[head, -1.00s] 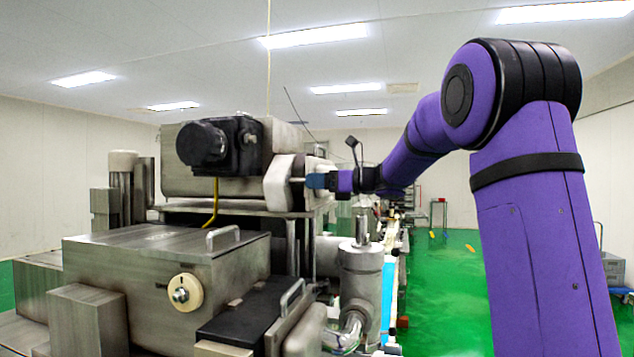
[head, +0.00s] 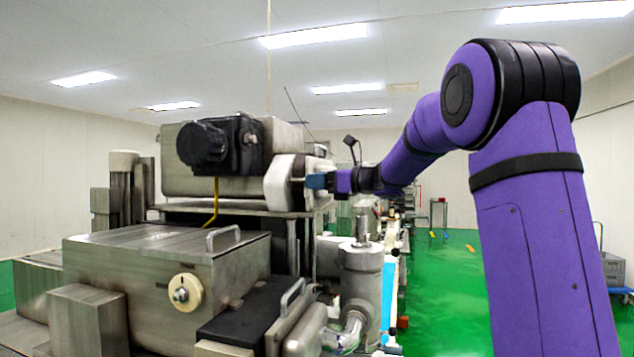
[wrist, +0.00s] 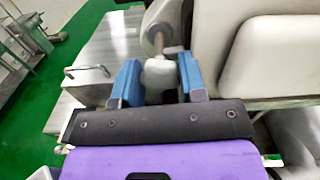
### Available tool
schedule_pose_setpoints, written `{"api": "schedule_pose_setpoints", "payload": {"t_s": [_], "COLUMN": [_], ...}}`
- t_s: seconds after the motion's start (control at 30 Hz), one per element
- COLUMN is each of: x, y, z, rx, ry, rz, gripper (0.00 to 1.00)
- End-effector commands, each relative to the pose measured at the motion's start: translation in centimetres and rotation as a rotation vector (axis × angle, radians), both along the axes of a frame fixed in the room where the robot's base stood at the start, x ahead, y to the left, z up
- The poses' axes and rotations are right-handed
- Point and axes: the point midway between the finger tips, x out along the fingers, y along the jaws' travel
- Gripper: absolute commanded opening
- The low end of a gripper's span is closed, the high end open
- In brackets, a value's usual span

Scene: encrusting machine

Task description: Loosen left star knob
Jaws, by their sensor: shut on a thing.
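The star knob (wrist: 160,73) shows in the wrist view as a pale, rounded knob on the end of a metal rod (wrist: 158,43). My gripper (wrist: 159,82) has one blue finger on each side of the knob and is shut on it. In the head view my gripper (head: 318,181) is at the right side of the machine's upper housing, beside a white rounded plate (head: 283,182). The knob cannot be made out there. The exact finger contact is blurred in the wrist view.
The machine's steel body (head: 160,275) fills the left and has a cream round knob (head: 186,293) on its front. A black motor unit (head: 222,146) sits above. A steel cylinder (head: 361,280) stands below my gripper. Green floor (head: 445,300) is open to the right.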

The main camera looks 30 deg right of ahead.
Motion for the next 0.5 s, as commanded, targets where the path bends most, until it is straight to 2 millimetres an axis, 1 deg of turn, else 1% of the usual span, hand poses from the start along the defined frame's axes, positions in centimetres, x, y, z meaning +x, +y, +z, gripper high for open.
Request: {"api": "schedule_pose_setpoints", "payload": {"t_s": [0.17,0.5], "x": [-0.02,-0.05], "y": [-0.02,-0.01], "z": [-0.01,-0.03], "rx": [-0.084,-0.310], "ry": [-0.084,-0.306], "rz": [0.000,0.000], "gripper": [0.15,0.15]}}
